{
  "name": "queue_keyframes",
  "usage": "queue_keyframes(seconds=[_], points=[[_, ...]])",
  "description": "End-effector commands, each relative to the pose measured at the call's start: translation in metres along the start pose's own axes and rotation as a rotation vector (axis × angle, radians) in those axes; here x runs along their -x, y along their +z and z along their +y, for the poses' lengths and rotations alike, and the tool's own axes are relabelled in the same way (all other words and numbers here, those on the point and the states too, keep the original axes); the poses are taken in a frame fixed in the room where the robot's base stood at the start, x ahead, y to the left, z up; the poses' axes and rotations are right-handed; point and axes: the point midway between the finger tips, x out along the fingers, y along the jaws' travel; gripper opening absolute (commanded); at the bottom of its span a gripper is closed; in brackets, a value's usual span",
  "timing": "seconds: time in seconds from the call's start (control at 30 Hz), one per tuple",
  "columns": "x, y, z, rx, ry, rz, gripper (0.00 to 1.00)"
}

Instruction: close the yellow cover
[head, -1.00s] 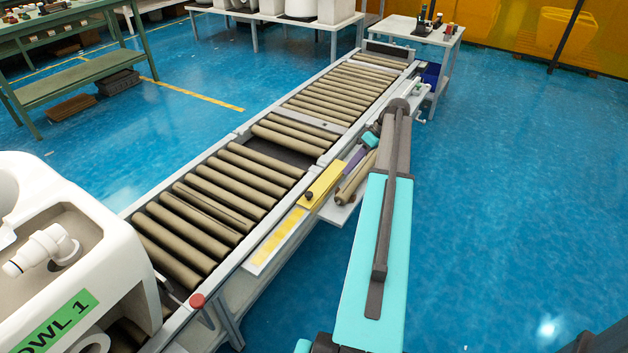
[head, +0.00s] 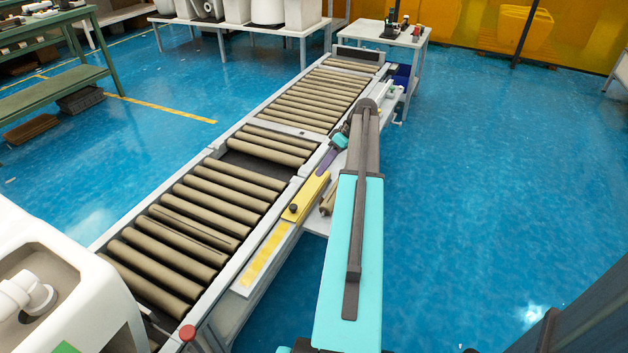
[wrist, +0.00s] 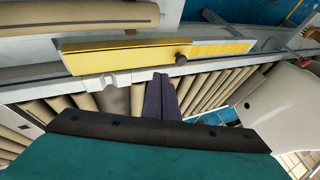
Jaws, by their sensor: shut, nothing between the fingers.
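The yellow cover (head: 308,194) lies on the rail along the conveyor's right side in the head view, with a dark round knob (head: 293,208) near its near end. A paler yellow strip (head: 264,256) continues along the rail, uncovered, on the near side of the knob. In the wrist view the cover (wrist: 120,54) fills the left part of the rail, its knob (wrist: 181,59) at its right end and the strip (wrist: 222,48) beyond. My gripper (head: 322,171) is at the cover's far end in the head view. Its purple fingers (wrist: 161,77) are shut and empty, below the knob in the wrist view; contact is unclear.
The roller conveyor (head: 187,251) runs alongside, with a white toilet unit (head: 85,305) at its near end. A red button (head: 187,333) sits on the near rail. A small table (head: 372,40) stands at the far end. Blue floor is clear at right.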

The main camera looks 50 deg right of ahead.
Motion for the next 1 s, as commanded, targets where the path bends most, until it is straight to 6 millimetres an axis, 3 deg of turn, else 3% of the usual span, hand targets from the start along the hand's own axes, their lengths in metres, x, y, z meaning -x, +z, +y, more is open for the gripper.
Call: queue_keyframes(seconds=[0.27,0.73,1.0], points=[[-0.029,0.002,0.000,-0.002,-0.001,0.000,0.00],[-0.096,0.002,0.000,-0.003,-0.001,0.000,0.00],[-0.109,0.004,-0.021,-0.003,0.001,0.001,0.00]])
